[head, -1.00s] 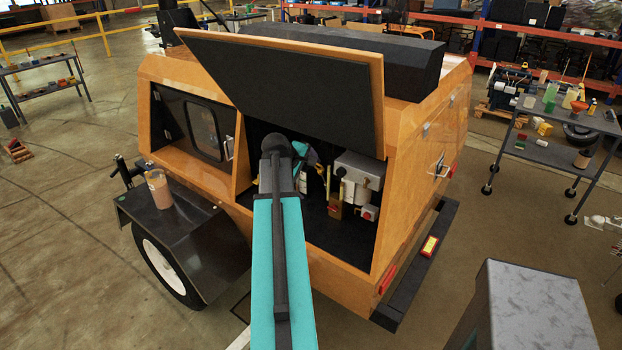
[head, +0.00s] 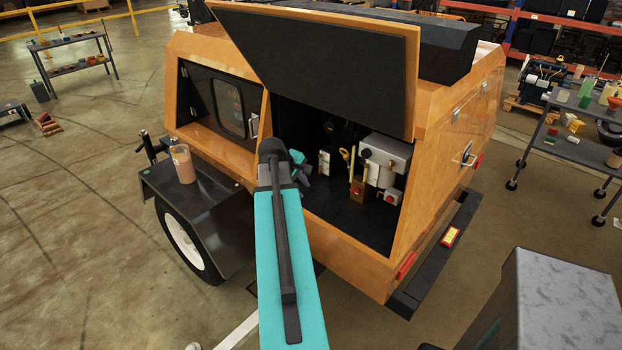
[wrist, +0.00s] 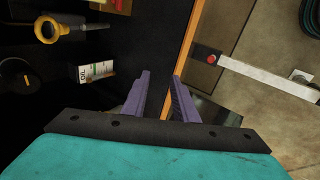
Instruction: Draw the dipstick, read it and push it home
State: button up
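The dipstick appears to be the yellow-handled piece (head: 347,157) in the open engine bay, left of a grey box. In the wrist view a yellow ring-shaped handle (wrist: 46,28) with a thin stem shows at the upper left. How far it is seated cannot be told. My gripper (wrist: 160,82) is open and empty, its purple fingers apart by the orange sill. It is well to the side of the yellow handle, touching nothing visible. In the head view my gripper (head: 302,168) is partly hidden behind my arm, left of the white OIL carton (head: 324,163).
The raised hatch (head: 310,65) hangs above the bay. The orange sill (head: 345,240) edges it below. A jar of brown liquid (head: 183,163) stands on the fender.

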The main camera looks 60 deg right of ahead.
jog(key=w+a+f+y+b, duration=0.1)
jog(key=w+a+f, duration=0.5)
jog(key=a+f, duration=0.2)
jog(key=shift+w+a+f, duration=0.2)
jog(key=shift+a+f, duration=0.05)
jog(key=shift+f, duration=0.9)
jog(key=shift+o, duration=0.2)
jog(key=w+a+f+n+y, duration=0.1)
jog(key=a+f, duration=0.6)
jog(key=a, duration=0.3)
jog(key=w+a+f+g+y, duration=0.1)
jog(key=a+f+y, duration=0.1)
jog(key=a+f, duration=0.65)
jog(key=w+a+f+n+y, duration=0.1)
jog(key=a+f, duration=0.4)
jog(key=a, duration=0.6)
jog(key=s+a+f+g, duration=0.1)
jog(key=s+a+f, duration=0.3)
jog(key=a, duration=0.3)
jog(key=s+a+f+g, duration=0.1)
jog(key=s+a+f, duration=0.2)
jog(key=s+a, duration=0.4)
jog(key=s+a+f+g+y, duration=0.1)
jog(key=s+a+f+g, duration=0.1)
jog(key=s+a+f, duration=0.2)
jog(key=s+a, duration=0.2)
jog(key=a, duration=0.2)
jog(key=shift+a+f, duration=0.3)
jog(key=shift+a, duration=0.1)
